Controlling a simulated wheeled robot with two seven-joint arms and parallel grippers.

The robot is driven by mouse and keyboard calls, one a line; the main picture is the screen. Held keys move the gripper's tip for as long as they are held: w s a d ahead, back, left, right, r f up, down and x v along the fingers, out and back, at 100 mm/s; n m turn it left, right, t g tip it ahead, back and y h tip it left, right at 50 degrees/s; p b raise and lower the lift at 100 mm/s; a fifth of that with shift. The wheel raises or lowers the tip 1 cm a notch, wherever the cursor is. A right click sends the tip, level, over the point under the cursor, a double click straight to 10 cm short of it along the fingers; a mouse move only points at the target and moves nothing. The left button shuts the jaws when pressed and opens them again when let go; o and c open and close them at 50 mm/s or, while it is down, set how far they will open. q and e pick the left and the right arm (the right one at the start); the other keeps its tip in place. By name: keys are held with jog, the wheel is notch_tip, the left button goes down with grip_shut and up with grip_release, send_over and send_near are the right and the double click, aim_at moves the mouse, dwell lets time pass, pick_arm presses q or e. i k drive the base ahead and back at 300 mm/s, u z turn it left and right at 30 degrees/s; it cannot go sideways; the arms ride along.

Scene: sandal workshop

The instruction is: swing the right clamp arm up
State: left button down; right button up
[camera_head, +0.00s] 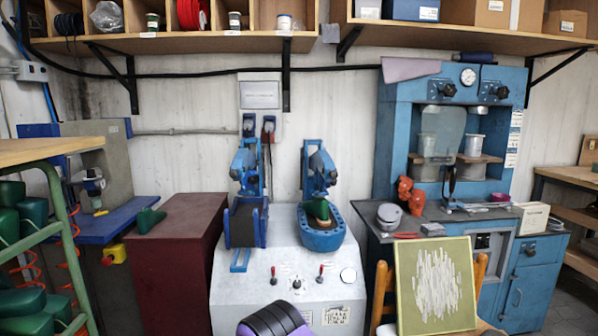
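A pale grey machine (262,277) with two blue clamp stations stands in the middle of the camera_head view. The right clamp arm (320,170) is blue and stands above a blue oval basin (322,240). A green shoe-last shape (318,209) sits in this basin, below the arm's lower end. I cannot tell whether the arm touches it. The left clamp arm (244,163) is also blue and stands above a dark block in a blue frame (246,226). Neither of my grippers shows in this view.
Red-handled levers (321,270) are on the machine's front panel. A dark red cabinet (180,260) stands to the left. A blue press (395,140) stands to the right. A green-framed panel (437,285) leans in the right foreground. A purple and black rounded object (274,322) is at the bottom.

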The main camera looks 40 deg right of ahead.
aim_at(320, 163)
jog(key=z, duration=0.3)
jog(key=i, duration=0.85)
jog(key=z, duration=0.65)
